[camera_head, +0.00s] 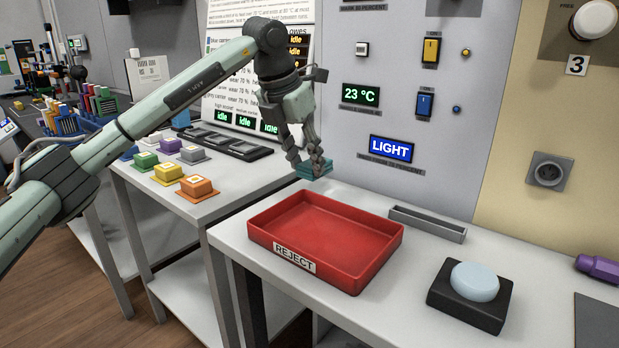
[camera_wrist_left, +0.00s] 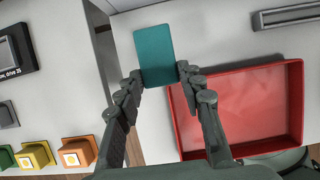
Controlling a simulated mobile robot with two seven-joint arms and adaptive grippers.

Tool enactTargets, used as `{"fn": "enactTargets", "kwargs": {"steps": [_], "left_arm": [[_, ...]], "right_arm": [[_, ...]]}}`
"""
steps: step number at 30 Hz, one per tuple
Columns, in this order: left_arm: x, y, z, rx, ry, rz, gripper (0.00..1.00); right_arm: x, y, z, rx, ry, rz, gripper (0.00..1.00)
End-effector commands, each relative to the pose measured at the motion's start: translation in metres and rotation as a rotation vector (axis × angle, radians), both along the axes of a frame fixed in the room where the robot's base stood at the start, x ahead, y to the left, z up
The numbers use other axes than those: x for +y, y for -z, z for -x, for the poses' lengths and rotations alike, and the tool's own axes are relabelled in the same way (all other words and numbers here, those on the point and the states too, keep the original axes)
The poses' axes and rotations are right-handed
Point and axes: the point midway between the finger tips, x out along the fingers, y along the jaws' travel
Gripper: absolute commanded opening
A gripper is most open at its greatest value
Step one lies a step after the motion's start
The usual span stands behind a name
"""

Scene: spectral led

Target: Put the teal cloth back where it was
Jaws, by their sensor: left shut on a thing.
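The teal cloth (camera_head: 312,168) is a small flat rectangular piece held between the fingers of my left gripper (camera_head: 306,163). In the head view it is above the back left corner of the red tray, close to the table's left edge. In the left wrist view the teal cloth (camera_wrist_left: 154,54) sits between both fingertips of my left gripper (camera_wrist_left: 160,78), which touch its sides. Whether it touches the table below cannot be told. My right gripper is not in view.
A red tray labelled REJECT (camera_head: 378,268) stands on the white table (camera_head: 395,320). Behind it is a narrow grey tray (camera_head: 428,224). A black block with a pale blue round button (camera_head: 474,281) is at right. A gap separates the left bench with coloured blocks (camera_head: 168,173).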

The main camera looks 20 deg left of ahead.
Motion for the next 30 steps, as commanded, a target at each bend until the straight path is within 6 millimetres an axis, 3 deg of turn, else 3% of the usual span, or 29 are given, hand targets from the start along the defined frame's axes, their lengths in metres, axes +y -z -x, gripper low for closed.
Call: {"fn": "enactTargets", "kwargs": {"steps": [7, 15, 26, 27, 30], "left_arm": [[-0.006, 0.013, -0.011, 0.0, 0.0, 0.0, 0.05], [-0.006, 0.047, -0.01, 0.001, 0.0, 0.0, 0.05], [-0.006, 0.051, -0.01, 0.0, 0.0, 0.0, 0.05], [-0.006, 0.051, -0.01, -0.001, 0.0, 0.0, 0.39], [-0.006, 0.05, -0.01, 0.0, 0.0, 0.0, 0.51]], "right_arm": [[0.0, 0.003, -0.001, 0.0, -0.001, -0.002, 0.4], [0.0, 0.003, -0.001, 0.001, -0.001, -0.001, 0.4], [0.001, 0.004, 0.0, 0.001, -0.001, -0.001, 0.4], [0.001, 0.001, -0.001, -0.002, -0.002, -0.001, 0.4], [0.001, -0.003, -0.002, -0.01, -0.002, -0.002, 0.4]]}}
